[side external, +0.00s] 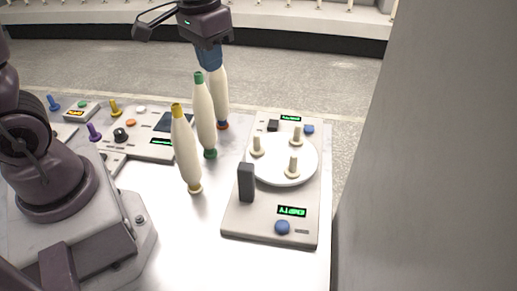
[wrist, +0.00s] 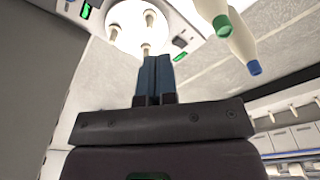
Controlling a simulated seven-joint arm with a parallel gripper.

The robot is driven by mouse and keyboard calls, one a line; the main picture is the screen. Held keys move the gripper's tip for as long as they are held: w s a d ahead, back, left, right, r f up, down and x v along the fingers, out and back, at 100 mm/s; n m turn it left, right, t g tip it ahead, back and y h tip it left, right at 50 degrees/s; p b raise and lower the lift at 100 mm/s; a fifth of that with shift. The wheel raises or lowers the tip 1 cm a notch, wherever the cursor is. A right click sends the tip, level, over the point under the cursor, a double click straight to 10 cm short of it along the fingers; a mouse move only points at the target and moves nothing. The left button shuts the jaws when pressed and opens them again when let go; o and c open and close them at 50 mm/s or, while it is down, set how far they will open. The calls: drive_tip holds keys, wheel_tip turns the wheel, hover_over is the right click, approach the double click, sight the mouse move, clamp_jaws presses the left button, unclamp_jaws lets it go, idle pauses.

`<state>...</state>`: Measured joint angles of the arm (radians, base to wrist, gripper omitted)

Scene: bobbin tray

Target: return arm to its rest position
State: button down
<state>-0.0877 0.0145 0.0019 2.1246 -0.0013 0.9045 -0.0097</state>
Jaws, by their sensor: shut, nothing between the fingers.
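My gripper (side external: 209,64) is high over the bench, its blue fingers shut and empty. In the side view the fingers overlap the top of the rear bobbin (side external: 219,98), which has an orange base. I cannot tell from that view whether they touch. In the wrist view the shut fingers (wrist: 155,68) stand apart from the blue-tipped bobbin (wrist: 242,45) and the green-tipped one (wrist: 212,12). The green-tipped bobbin (side external: 204,115) and a yellow-tipped bobbin (side external: 186,150) stand upright in front in the side view.
A grey device (side external: 261,223) with a white turntable (side external: 273,172) bearing three empty pegs stands at right. Control boxes (side external: 138,141) with knobs sit at left. A large grey pillar (side external: 430,150) fills the right side. Bare bench lies in front of the bobbins.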

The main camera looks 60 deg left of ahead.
drive_tip(key=s+d+r+t, duration=0.1)
drive_tip(key=s+r+t, duration=0.1)
drive_tip(key=s, duration=0.4)
drive_tip(key=s+d+r+m+t, duration=0.1)
drive_tip(key=s+r+t, duration=0.1)
drive_tip(key=s+r, duration=0.3)
drive_tip(key=shift+s+d, duration=0.4)
drive_tip(key=shift+s, duration=0.05)
